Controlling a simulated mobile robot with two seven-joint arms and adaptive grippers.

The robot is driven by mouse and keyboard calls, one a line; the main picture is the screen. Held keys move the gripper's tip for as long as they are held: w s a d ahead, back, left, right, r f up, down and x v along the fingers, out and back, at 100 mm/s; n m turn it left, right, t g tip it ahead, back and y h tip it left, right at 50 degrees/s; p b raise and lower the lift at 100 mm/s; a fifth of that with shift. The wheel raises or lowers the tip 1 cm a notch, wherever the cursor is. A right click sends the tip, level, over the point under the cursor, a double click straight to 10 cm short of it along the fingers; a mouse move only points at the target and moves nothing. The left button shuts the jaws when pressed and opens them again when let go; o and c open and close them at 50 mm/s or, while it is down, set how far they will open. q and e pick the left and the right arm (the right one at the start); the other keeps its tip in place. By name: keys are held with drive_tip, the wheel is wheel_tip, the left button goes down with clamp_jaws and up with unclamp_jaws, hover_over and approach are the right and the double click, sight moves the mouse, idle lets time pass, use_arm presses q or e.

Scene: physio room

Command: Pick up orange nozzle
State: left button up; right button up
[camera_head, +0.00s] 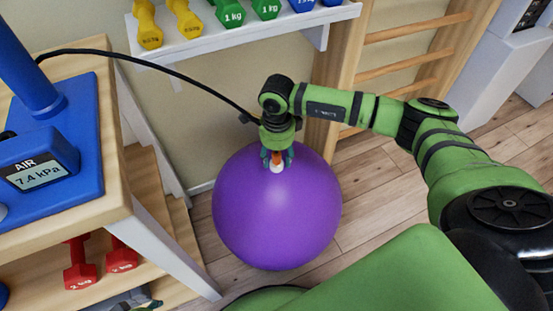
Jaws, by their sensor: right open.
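An orange nozzle (276,156) shows as a small upright piece above a white fitting (277,168) at the top of the purple ball (275,215). My right gripper (277,160) points down over it, with its fingers on either side of the nozzle and open. At this size I cannot tell whether the fingers touch it. The nozzle's upper part is hidden by the gripper. A black hose (165,72) runs from the blue pump (45,165) and ends out of sight behind my right gripper. My left gripper is not in view.
A wooden table (110,205) with red dumbbells (80,265) below stands at the left. A white shelf (235,45) with several dumbbells is above the ball. Wooden wall bars (400,62) stand behind my right arm. Wooden floor (375,200) is clear right of the ball.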

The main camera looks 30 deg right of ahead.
clamp_jaws()
